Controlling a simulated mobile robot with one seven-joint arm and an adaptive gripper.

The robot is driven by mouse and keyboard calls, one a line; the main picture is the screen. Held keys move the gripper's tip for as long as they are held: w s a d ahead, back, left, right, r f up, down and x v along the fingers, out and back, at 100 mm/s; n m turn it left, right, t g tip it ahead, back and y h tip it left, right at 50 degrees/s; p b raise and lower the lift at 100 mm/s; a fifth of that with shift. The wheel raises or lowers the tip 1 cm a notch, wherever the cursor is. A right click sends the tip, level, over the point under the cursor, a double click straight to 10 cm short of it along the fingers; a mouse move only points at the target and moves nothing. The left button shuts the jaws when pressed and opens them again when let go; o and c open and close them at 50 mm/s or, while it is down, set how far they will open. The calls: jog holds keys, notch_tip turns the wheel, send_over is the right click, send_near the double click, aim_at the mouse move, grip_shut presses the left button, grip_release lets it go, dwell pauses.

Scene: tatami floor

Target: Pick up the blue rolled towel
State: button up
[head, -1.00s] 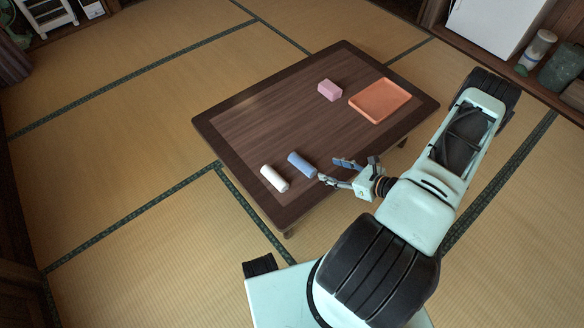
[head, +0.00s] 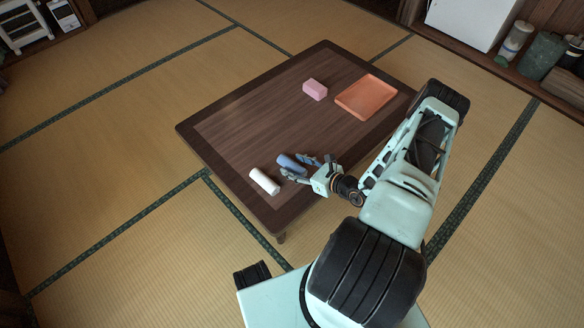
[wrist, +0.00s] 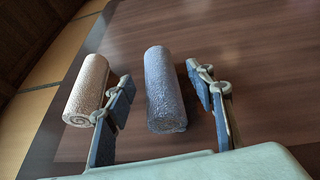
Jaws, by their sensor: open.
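The blue rolled towel (head: 289,163) lies on the low dark wooden table (head: 262,112), near its front left part. In the wrist view the blue towel (wrist: 164,90) lies lengthwise between the two fingers of my gripper (wrist: 168,108), with a gap on each side. My gripper (head: 299,168) is open and reaches in from the right, its fingers around the towel's near end in the head view. I cannot tell its exact height above the table. A white rolled towel (head: 264,181) lies left of the blue one and shows beside my left finger in the wrist view (wrist: 87,88).
The table's middle is clear. The white towel is very close to my left finger. Shelves with jars (head: 515,40) are at the back right.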

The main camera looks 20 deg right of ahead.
jog(key=shift+x, duration=1.2)
jog(key=shift+s, duration=0.1)
jog(key=shift+c, duration=0.6)
jog(key=c, duration=1)
jog(key=shift+o, duration=0.2)
jog(key=shift+r, duration=0.1)
